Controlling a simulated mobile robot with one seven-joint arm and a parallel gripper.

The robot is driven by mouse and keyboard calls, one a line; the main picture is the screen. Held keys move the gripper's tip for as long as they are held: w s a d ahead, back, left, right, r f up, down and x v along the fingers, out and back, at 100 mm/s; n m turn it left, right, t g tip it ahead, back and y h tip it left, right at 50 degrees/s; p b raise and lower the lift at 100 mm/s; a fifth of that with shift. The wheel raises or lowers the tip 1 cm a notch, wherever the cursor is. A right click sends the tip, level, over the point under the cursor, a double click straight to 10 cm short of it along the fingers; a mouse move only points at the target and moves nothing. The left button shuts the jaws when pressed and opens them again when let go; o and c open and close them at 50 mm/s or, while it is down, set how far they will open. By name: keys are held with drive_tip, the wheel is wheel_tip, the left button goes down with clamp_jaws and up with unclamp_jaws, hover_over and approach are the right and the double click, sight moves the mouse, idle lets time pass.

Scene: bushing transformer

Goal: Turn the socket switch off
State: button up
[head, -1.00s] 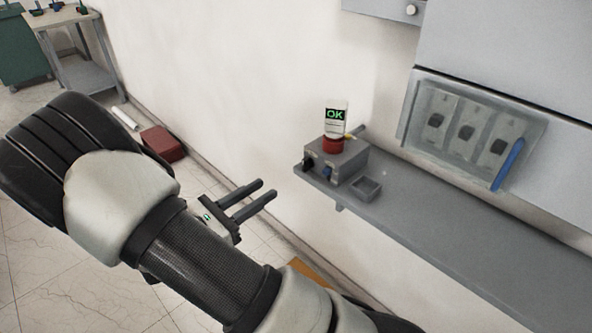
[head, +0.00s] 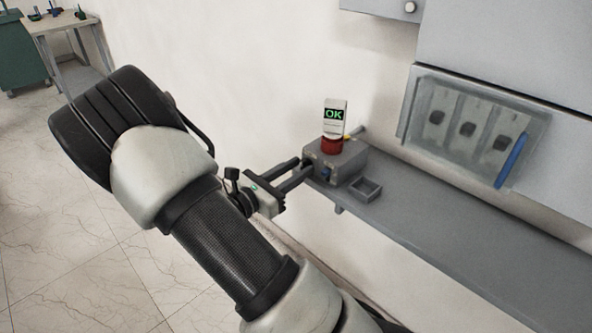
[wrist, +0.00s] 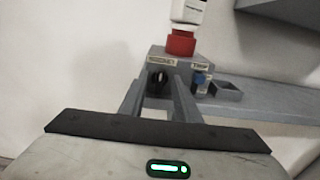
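The grey control box (head: 345,163) sits at the left end of the wall shelf. In the wrist view the box (wrist: 180,54) has a black rotary knob (wrist: 158,79) under a label that seems to read "SOCKET", and a blue knob (wrist: 199,82) under "TRIP". My gripper (head: 303,167) is at the left front of the box. In the wrist view my gripper (wrist: 161,92) has its fingers apart, one on each side of the black knob. I cannot tell whether they touch it. In the head view the fingertips hide the black knob.
A white device reading "OK" (head: 335,115) stands on a red base (head: 332,145) on the box. A small open grey tray (head: 366,189) is close to its right. The shelf (head: 450,235) is bare farther right. A wall panel with switches (head: 468,128) hangs above.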

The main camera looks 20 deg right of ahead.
clamp_jaws()
drive_tip(key=shift+r+p, duration=0.15)
drive_tip(key=shift+p, duration=0.3)
drive_tip(key=n+p, duration=0.2)
drive_tip(key=shift+r+p, duration=0.15)
drive_tip(key=shift+p, duration=0.2)
drive_tip(key=n+p, duration=0.4)
drive_tip(key=p, duration=0.1)
drive_tip(key=n+p, duration=0.1)
drive_tip(key=n, duration=0.1)
drive_tip(key=n+p, duration=0.3)
drive_tip(key=n, duration=0.1)
drive_tip(key=shift+w+a+f, duration=0.1)
drive_tip(key=shift+f, duration=0.15)
drive_tip(key=n+p, duration=0.1)
drive_tip(key=n, duration=0.1)
drive_tip(key=n+p, duration=0.1)
drive_tip(key=n, duration=0.1)
drive_tip(key=n+p, duration=0.1)
drive_tip(key=shift+f+n, duration=0.3)
drive_tip(key=shift+n, duration=0.1)
